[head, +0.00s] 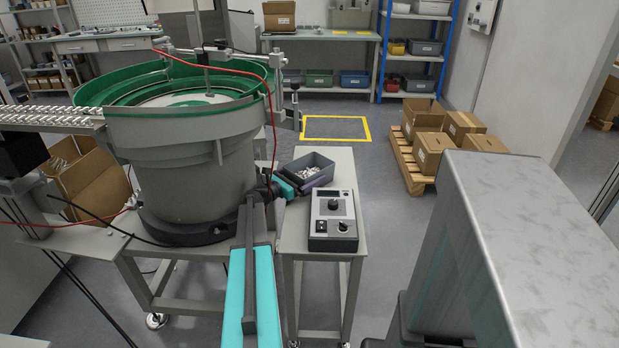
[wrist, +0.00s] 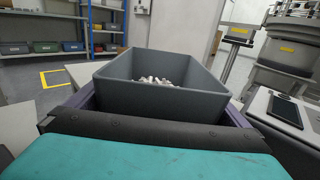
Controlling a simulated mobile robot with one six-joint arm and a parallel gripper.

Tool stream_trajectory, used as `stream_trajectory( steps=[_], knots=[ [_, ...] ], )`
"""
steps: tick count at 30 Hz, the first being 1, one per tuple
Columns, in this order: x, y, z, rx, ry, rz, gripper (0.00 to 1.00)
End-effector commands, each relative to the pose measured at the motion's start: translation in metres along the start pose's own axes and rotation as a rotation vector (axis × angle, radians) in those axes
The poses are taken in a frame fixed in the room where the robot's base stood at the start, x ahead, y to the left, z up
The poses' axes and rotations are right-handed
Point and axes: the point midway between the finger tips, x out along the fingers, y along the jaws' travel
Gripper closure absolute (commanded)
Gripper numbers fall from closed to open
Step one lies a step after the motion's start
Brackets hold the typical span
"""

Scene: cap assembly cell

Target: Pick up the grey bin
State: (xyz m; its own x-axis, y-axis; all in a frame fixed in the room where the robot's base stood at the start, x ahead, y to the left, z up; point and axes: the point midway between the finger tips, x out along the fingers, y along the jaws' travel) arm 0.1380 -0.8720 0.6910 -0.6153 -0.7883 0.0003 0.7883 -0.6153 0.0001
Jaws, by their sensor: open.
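The grey bin (head: 315,161) is an open rectangular box holding small pale parts. It stands on the small grey side table (head: 345,165), to the right of the bowl feeder. In the wrist view the bin (wrist: 165,102) fills the middle, close in front of my gripper. My gripper (head: 303,181) is open at the bin's near side. In the wrist view purple finger parts of my gripper (wrist: 160,116) show at the bin's left and right sides. I cannot tell whether they touch it. The fingertips are mostly hidden.
A control box (head: 332,218) with knobs stands on the same table, in front of the bin. The large bowl feeder (head: 190,160) is close on the left, with a red cable hanging nearby. Cardboard boxes (head: 433,150) sit on a pallet at right. The floor behind the table is clear.

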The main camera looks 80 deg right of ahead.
Motion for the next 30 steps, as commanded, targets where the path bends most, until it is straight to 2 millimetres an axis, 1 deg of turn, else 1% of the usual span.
stream_trajectory(
  steps=[1, 6, 22, 23, 24, 28, 29, 30],
  knots=[
    [0.0067, 0.0006, -0.0003, 0.000, 0.000, -0.001, 0.00],
    [0.0153, 0.0001, -0.0001, 0.000, 0.000, -0.001, 0.00],
    [0.0159, -0.0009, -0.0001, 0.000, 0.000, -0.001, 0.00],
    [0.0159, -0.0009, -0.0001, 0.000, 0.000, -0.001, 0.02],
    [0.0159, -0.0009, -0.0001, 0.000, 0.000, -0.002, 0.08],
    [0.0160, -0.0011, -0.0001, 0.000, 0.000, -0.002, 0.30],
    [0.0161, -0.0011, 0.0005, 0.000, -0.001, -0.002, 0.32],
    [0.0162, -0.0011, 0.0005, 0.000, -0.001, -0.002, 0.36]
  ],
)
